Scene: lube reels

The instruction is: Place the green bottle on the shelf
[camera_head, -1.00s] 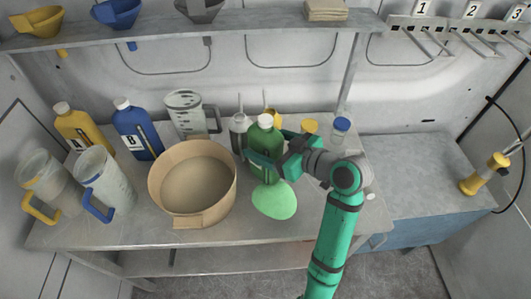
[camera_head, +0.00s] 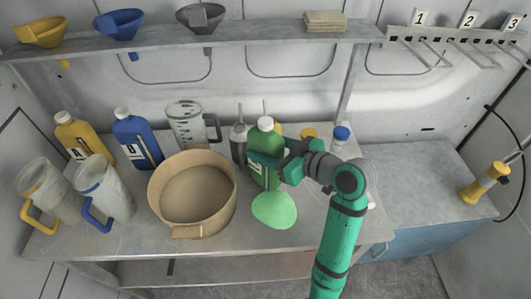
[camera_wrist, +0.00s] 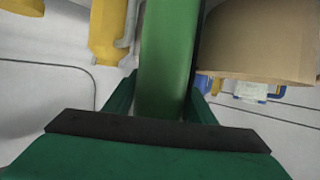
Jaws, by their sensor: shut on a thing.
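The green bottle (camera_head: 268,141) with a white cap stands upright at the middle of the workbench area in the head view, beside the tan tub. My gripper (camera_head: 267,164) is shut around its body from the right. I cannot tell whether its base touches the bench. In the wrist view the bottle (camera_wrist: 167,60) rises between the fingers of my gripper (camera_wrist: 162,105). The long grey shelf (camera_head: 255,41) runs along the back wall above the bench.
Funnels sit on the shelf's left, and a tan stack (camera_head: 325,21) lies near its right; between them it is clear. Bottles and jugs crowd the bench's left. A green patch (camera_head: 274,209) lies in front of the bottle. A hook rack (camera_head: 455,40) is at right.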

